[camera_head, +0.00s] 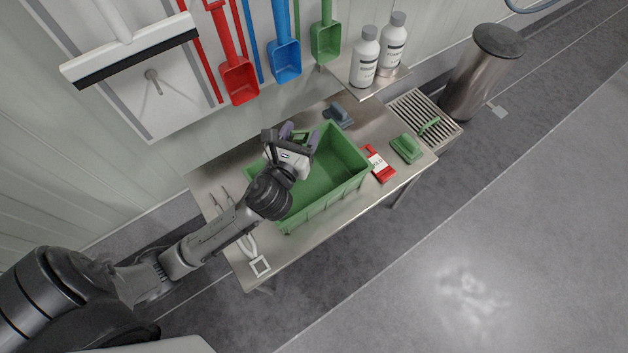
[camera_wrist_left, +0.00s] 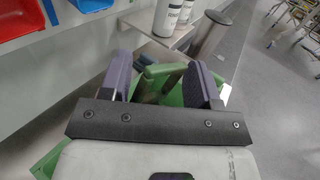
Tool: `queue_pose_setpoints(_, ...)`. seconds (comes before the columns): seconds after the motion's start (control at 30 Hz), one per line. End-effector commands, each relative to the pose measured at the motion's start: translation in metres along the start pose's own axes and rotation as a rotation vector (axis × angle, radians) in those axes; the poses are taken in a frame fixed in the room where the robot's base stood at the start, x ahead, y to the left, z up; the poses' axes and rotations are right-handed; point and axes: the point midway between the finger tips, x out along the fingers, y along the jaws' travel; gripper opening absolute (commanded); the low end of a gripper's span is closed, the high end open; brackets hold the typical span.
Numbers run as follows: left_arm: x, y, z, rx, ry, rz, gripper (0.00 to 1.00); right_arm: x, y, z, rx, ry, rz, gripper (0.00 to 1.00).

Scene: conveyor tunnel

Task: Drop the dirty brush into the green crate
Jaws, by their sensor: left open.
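The green crate (camera_head: 345,190) stands on the steel table. My left gripper (camera_head: 300,138) is over its far left part, with its two dark fingers apart; they also show in the left wrist view (camera_wrist_left: 165,80). Green surface shows between the fingers there, and I cannot tell whether it is a brush or the crate. A green brush-like block (camera_head: 406,149) lies on the table right of the crate. A grey-blue brush-like item (camera_head: 338,115) lies behind the crate. I cannot tell which brush is dirty. My right gripper is not in view.
A red-and-white item (camera_head: 379,165) lies close to the crate's right side. A small green item (camera_head: 430,125) is on the slatted grate (camera_head: 418,108). Two white bottles (camera_head: 365,57) stand on a wall shelf. A white square-ended tool (camera_head: 259,265) lies at the table's front left.

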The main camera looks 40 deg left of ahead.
Motion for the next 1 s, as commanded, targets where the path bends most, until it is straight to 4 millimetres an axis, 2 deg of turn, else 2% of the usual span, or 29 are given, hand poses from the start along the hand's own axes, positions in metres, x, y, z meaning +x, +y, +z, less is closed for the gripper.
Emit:
queue_pose_setpoints(0.2, -0.043, 0.000, 0.003, -0.001, 0.006, -0.001, 0.56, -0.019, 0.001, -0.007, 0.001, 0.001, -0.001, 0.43)
queue_pose_setpoints(0.5, -0.095, 0.000, 0.002, -0.001, 0.003, -0.001, 0.56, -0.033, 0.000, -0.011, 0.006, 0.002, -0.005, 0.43)
queue_pose_setpoints(0.73, -0.118, 0.000, 0.001, -0.001, 0.001, -0.001, 0.56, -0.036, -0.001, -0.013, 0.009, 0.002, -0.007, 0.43)
queue_pose_setpoints(1.0, -0.124, 0.000, 0.001, -0.001, -0.001, 0.000, 0.56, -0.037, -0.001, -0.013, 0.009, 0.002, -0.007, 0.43)
